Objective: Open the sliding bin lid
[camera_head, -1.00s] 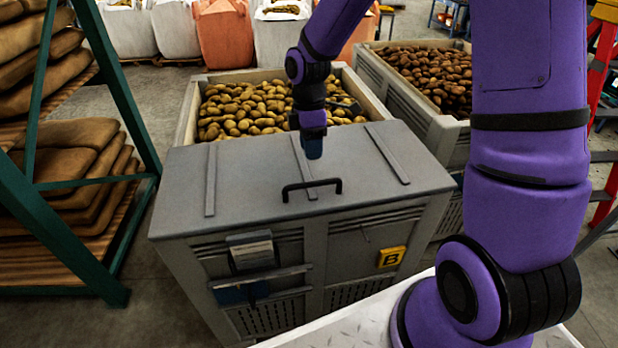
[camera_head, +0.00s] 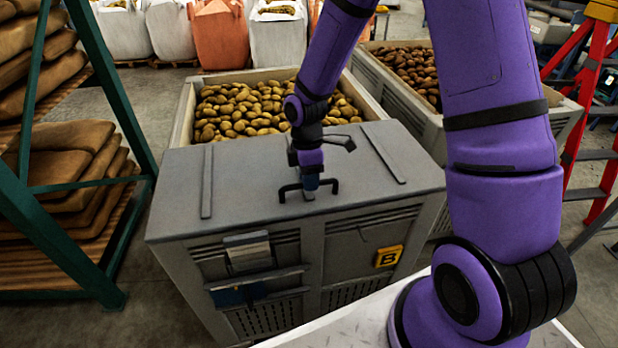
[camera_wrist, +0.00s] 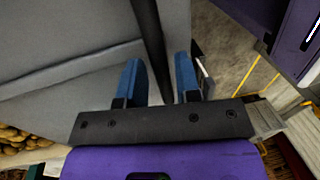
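The grey sliding lid (camera_head: 255,175) covers the near part of the grey bin (camera_head: 310,250), which is marked B. The lid's black handle (camera_head: 334,184) stands near its front edge. My gripper (camera_head: 310,188) is down at the handle. In the wrist view, the dark handle bar (camera_wrist: 150,30) runs between the two blue fingers of my gripper (camera_wrist: 159,68). The fingers are apart, with a small gap showing on each side of the bar. The fingertips are partly hidden in the head view.
Potatoes (camera_head: 245,108) fill the uncovered far part of the bin. Another bin (camera_head: 450,130) of darker potatoes stands at the right. A green rack (camera_head: 115,90) with sacks stands at the left, and a red ladder (camera_head: 585,110) at the right.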

